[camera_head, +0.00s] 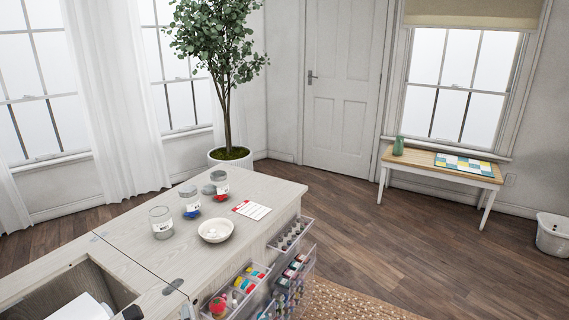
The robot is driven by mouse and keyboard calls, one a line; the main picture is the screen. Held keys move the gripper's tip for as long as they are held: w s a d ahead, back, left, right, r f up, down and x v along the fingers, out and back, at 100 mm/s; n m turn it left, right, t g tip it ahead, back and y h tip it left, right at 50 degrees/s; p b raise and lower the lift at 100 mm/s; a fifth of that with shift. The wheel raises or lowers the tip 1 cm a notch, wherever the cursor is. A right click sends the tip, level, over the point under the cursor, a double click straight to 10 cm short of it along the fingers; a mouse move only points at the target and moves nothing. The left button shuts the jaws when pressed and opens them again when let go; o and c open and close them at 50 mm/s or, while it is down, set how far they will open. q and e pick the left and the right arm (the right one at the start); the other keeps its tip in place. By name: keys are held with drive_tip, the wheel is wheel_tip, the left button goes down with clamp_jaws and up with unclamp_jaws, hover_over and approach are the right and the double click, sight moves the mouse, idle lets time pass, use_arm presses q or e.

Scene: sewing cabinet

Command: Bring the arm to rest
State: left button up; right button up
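Neither of my grippers shows clearly in the head view. A pale wood sewing cabinet (130,230) fills the lower left, with an open well (45,292) in its top. A white object (82,307) and a small dark shape (132,313) show at the bottom edge; both are cut off, and I cannot tell what the dark shape is. Three glass jars stand on the top: a near one (161,224), a middle one with blue contents (191,203) and a far one with red contents (220,186). A white bowl (215,236) sits beside them.
A red-and-white card (252,209) lies on the cabinet. Clear drawers of sewing supplies (292,236) project from its right side. A bench (437,171) with a green vase (398,146) stands under the right window. A potted tree (231,155) stands behind. The wood floor between is open.

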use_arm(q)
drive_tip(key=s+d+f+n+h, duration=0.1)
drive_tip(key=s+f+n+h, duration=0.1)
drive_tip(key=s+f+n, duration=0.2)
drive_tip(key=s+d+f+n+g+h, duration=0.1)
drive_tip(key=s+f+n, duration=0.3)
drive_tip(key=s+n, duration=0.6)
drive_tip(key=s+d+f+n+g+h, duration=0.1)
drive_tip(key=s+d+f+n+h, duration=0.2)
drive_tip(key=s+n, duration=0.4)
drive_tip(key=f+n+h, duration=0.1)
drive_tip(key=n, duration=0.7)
